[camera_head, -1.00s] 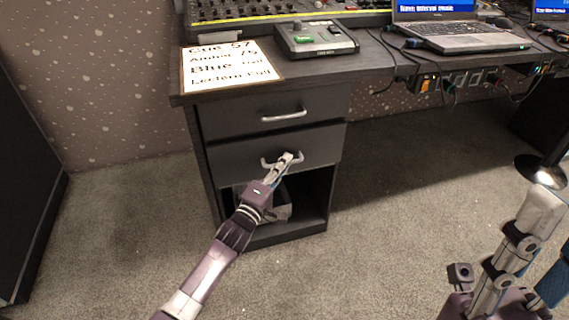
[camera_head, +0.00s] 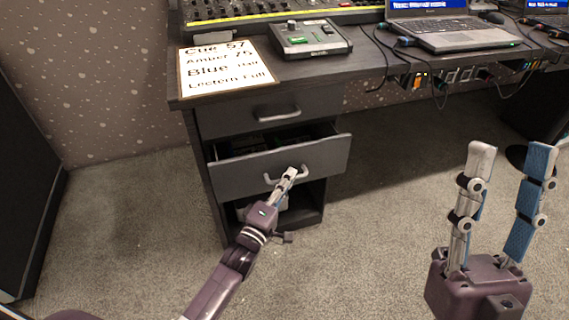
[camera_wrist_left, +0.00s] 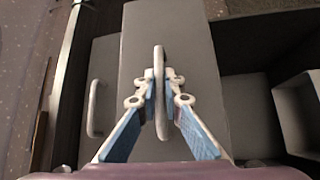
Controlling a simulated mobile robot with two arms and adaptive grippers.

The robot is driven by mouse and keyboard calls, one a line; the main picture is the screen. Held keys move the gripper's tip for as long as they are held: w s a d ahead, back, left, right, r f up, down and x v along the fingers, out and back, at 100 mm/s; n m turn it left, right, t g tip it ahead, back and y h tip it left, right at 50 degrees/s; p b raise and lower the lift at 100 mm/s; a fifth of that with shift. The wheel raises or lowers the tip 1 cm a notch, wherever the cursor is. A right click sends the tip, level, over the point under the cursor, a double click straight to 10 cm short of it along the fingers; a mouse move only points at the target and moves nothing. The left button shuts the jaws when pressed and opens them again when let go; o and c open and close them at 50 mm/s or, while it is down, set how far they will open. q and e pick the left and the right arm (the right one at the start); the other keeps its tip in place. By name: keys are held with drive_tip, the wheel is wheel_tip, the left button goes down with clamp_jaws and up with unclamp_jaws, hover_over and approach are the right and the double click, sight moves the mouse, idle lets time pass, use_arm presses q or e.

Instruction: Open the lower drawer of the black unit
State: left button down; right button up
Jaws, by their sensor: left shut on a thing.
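The black drawer unit (camera_head: 197,150) stands under the left end of the desk. Its lower drawer (camera_head: 235,176) is pulled partway out, and dark contents show inside. The upper drawer (camera_head: 225,115) is closed. My left gripper (camera_head: 290,174) is at the lower drawer's handle (camera_head: 270,180). In the left wrist view, my left gripper (camera_wrist_left: 160,88) is shut on that handle (camera_wrist_left: 159,60), one finger on each side. My right gripper (camera_head: 510,150) is open and empty at the right, with its two fingers upright and apart.
A cue sheet (camera_head: 225,68), a small control box (camera_head: 310,40) and a laptop (camera_head: 455,30) lie on the desk. Carpet in front is clear. A dark cabinet (camera_head: 25,190) stands at the far left.

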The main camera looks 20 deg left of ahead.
drive_tip(key=w+a+f+g+h+p, duration=0.1)
drive_tip(key=w+f+g+h+p, duration=0.3)
drive_tip(key=w+f+g, duration=0.9)
use_arm(q)
drive_tip(key=s+d+p, duration=0.1)
drive_tip(key=s+d, duration=0.5)
drive_tip(key=s, duration=0.3)
drive_tip(key=s+d+p, duration=0.2)
drive_tip(key=s+d, duration=0.4)
drive_tip(key=s, duration=0.3)
use_arm(e)
drive_tip(key=s+d+f+g+h, duration=0.1)
drive_tip(key=s+d+f+g, duration=0.1)
drive_tip(key=f, duration=0.8)
drive_tip(key=s+d+f+g+h, duration=0.1)
drive_tip(key=s+f+g, duration=0.4)
drive_tip(key=f, duration=0.5)
drive_tip(key=shift+s+d+f+h, duration=0.2)
drive_tip(key=shift+s+d+h, duration=0.25)
drive_tip(key=shift+s, duration=0.25)
use_arm(q)
drive_tip(key=shift+f, duration=0.1)
drive_tip(key=c, duration=2.3)
unclamp_jaws()
drive_tip(key=shift+c, duration=0.2)
